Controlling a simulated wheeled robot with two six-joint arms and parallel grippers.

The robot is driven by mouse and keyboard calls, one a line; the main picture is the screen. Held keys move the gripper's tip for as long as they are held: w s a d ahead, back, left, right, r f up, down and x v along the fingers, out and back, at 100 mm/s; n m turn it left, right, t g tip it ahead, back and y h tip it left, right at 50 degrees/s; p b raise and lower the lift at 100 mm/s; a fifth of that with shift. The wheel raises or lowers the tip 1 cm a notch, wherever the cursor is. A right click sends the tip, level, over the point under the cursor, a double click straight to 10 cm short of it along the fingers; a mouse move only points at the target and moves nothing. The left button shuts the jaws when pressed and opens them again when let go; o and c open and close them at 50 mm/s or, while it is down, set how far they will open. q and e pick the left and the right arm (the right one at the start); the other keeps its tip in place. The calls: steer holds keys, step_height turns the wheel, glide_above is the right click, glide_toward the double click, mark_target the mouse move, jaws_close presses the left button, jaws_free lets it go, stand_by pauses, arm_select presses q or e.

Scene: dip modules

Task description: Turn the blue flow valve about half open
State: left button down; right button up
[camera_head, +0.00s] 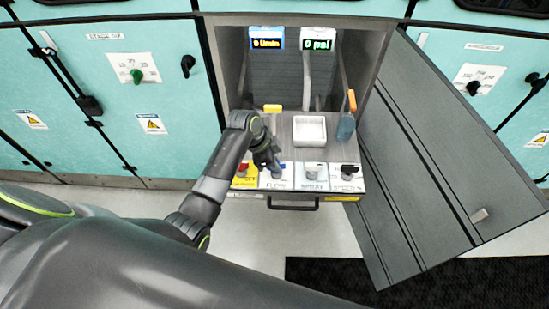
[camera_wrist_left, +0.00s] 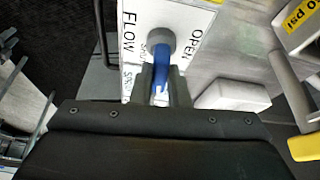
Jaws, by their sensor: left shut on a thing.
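The blue flow valve (camera_wrist_left: 160,58) sits on a round grey hub on a white label plate (camera_wrist_left: 183,20) marked FLOW, SHUT and OPEN. In the left wrist view its blue handle lies between the two dark fingers of my left gripper (camera_wrist_left: 162,82), which is shut on it. In the head view my left gripper (camera_head: 266,160) reaches down over the FLOW plate (camera_head: 276,183) and hides most of the valve; a bit of blue shows beside the fingers. My right gripper is not in view.
Beside it are a red-handled valve (camera_head: 242,169) on a yellow plate, a grey knob (camera_head: 311,172) and a black-handled knob (camera_head: 347,171). A white tray (camera_head: 309,131) and a bottle (camera_head: 346,126) stand behind. Displays read 0 L/min (camera_head: 266,41) and 0 psi (camera_head: 318,43). An open door (camera_head: 430,170) stands right.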

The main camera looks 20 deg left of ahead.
arm_select(q)
steer(key=n+p, duration=0.1)
steer(key=p, duration=0.1)
steer(key=n+t+p, duration=0.1)
steer(key=n+p, duration=0.1)
steer(key=n+y+p, duration=0.1)
steer(key=p, duration=0.1)
steer(key=shift+s+d+r+n+t, duration=0.1)
steer(key=shift+r+n+t, duration=0.2)
steer(key=shift+n, duration=0.1)
steer(key=shift+f+n+t+y+p, duration=0.15)
steer(key=shift+n+y+p, duration=0.1)
steer(key=shift+n+p, duration=0.45)
steer(key=shift+f+n+t+y+p, duration=0.2)
steer(key=shift+n+p, duration=0.25)
steer(key=shift+n, duration=0.35)
steer(key=shift+r, duration=0.1)
steer(key=c, duration=1.4)
jaws_free()
steer(key=shift+r, duration=0.1)
steer(key=v, duration=1.7)
steer(key=shift+d+r, duration=0.15)
